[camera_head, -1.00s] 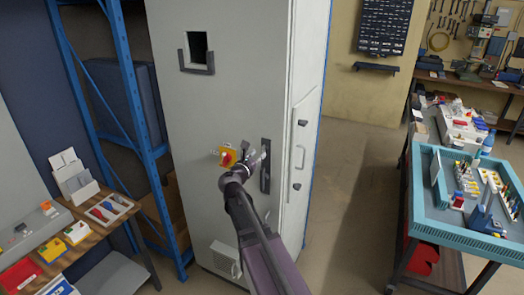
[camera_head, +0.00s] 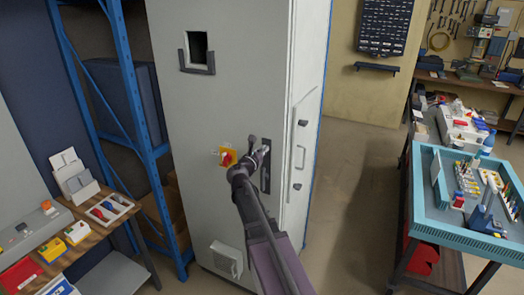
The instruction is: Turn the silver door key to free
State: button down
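A tall light grey cabinet (camera_head: 215,115) stands in the middle with a dark upright door handle plate (camera_head: 266,178) near its right front edge. My gripper (camera_head: 259,149) is at the upper part of this plate, close in front of the door. Its fingers and a small pale bit beside them overlap the plate. I cannot make out the silver key; it is too small or hidden behind the gripper. Whether the fingers are open or shut on something does not show clearly.
A red and yellow rotary switch (camera_head: 227,158) sits on the door just left of my gripper. A blue shelf frame (camera_head: 126,90) and a wooden bench (camera_head: 92,232) stand left. A teal-rimmed tray table (camera_head: 455,233) stands right. The floor between is clear.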

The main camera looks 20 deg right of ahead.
jog(key=shift+a, duration=0.1)
dwell(0.3)
jog(key=shift+m, duration=0.5)
jog(key=m, duration=0.2)
jog(key=shift+d+m, duration=0.2)
jog(key=shift+m, duration=0.1)
jog(key=m, duration=0.5)
jog(key=shift+s, duration=0.1)
jog(key=m, duration=0.5)
jog(key=shift+f, duration=0.1)
jog(key=m, duration=0.4)
jog(key=shift+m, duration=0.3)
